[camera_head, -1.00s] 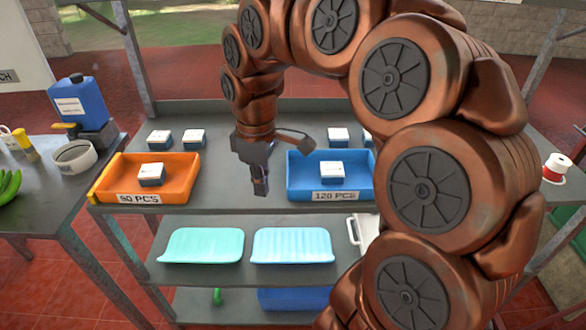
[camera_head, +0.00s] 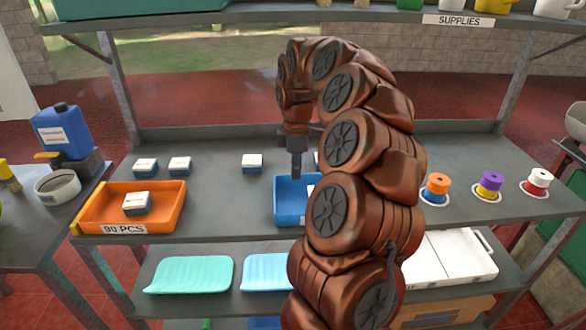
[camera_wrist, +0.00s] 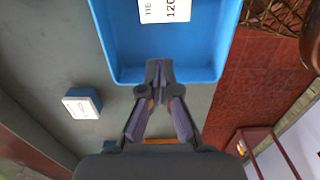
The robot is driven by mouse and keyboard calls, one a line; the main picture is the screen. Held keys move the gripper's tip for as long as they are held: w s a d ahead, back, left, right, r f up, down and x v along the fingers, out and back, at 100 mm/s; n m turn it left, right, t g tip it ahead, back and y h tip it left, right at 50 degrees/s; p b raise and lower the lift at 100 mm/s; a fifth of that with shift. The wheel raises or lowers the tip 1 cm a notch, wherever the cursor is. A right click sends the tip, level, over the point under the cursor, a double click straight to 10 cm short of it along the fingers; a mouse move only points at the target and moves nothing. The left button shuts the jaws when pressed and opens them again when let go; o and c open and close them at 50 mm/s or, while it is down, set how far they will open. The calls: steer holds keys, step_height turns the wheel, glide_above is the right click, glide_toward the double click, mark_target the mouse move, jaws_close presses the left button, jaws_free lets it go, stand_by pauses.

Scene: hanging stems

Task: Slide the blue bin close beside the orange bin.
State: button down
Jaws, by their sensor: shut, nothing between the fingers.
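The blue bin (camera_head: 290,219) stands on the shelf top, right of centre, and my arm hides its right part. A small white-topped box (camera_wrist: 165,10) lies in it. The orange bin (camera_head: 105,213), labelled 90 PCS, stands to the left with a white-topped box (camera_head: 137,203) inside. A clear gap of shelf separates the bins. My gripper (camera_head: 297,172) is shut and empty, pointing down at the blue bin's back edge. In the wrist view, its fingertips (camera_wrist: 159,68) overlap the wall of the blue bin (camera_wrist: 195,50); I cannot tell whether they touch.
Small boxes stand behind the bins, two at left (camera_head: 180,166) and one nearer the middle (camera_head: 252,163). Several coloured spools, including an orange one (camera_head: 437,188), stand to the right. A supplies shelf (camera_head: 300,18) hangs overhead. Teal trays (camera_head: 188,274) lie below.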

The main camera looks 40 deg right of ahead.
mark_target(282, 201)
step_height(282, 201, down, 7)
steer(key=shift+r+p, duration=0.2)
steer(key=shift+p, duration=0.6)
steer(key=shift+w+a+f+p, duration=0.2)
steer(key=shift+w+a+p, duration=0.1)
steer(key=shift+w+a, duration=0.25)
steer(key=shift+w+a+f+p, duration=0.15)
steer(key=shift+w+a+p, duration=0.15)
steer(key=shift+a, duration=0.3)
steer(key=shift+w+a+f, duration=0.1)
steer(key=shift+w+a, duration=0.3)
steer(key=shift+a, duration=0.05)
